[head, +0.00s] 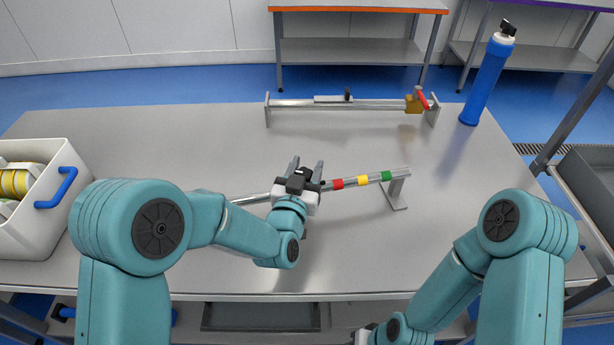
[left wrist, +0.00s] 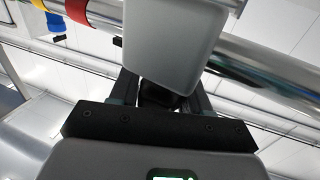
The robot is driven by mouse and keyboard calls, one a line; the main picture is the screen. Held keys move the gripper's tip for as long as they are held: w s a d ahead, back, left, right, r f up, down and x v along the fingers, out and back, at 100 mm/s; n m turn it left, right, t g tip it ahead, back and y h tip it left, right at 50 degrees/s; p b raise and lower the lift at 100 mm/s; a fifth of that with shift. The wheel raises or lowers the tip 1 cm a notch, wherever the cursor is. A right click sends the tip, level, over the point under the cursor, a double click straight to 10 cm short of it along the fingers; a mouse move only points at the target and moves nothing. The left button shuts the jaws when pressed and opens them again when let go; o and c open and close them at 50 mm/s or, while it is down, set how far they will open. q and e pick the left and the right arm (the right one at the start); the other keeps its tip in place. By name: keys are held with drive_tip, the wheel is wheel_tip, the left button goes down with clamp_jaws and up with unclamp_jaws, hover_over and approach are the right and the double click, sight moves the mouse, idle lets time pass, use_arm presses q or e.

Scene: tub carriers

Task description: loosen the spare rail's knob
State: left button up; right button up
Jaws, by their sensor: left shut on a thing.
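A metal rail (head: 250,199) with red, yellow and green bands runs across the middle of the table. Its right end rests on a grey stand (head: 396,190). My left gripper (head: 305,172) is over this rail, left of the red band. In the left wrist view a grey block (left wrist: 175,45) sits at the shiny rail (left wrist: 265,75). My left gripper (left wrist: 163,95) is shut on a dark knob (left wrist: 162,100) below the block, mostly hidden by the fingers. My right gripper's white body (head: 364,336) just shows at the bottom edge; its fingers are hidden.
A second rail (head: 300,104) stands behind, with a small black knob (head: 348,94) and a brass piece with a red handle (head: 416,101). A blue bottle (head: 486,80) stands at the back right. A white tub (head: 45,220) is at left. Table front right is clear.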

use_arm(q)
drive_tip(key=n+y+b, duration=0.1)
drive_tip(key=y+b, duration=0.1)
drive_tip(key=n+y+b, duration=0.1)
drive_tip(key=n+y, duration=0.1)
drive_tip(key=y, duration=0.1)
drive_tip(key=shift+a+f+t+b, duration=0.15)
drive_tip(key=shift+t+b, duration=0.15)
drive_tip(key=shift+b, duration=0.05)
drive_tip(key=shift+a+r+n+y+b, duration=0.15)
drive_tip(key=shift+n+y+b, duration=0.15)
drive_tip(key=shift+n+y, duration=0.65)
drive_tip(key=shift+a+r+n+y+b, duration=0.15)
drive_tip(key=shift+n+y+b, duration=0.3)
drive_tip(key=shift+y, duration=0.8)
drive_tip(key=o, duration=1)
drive_tip(key=shift+f, duration=0.1)
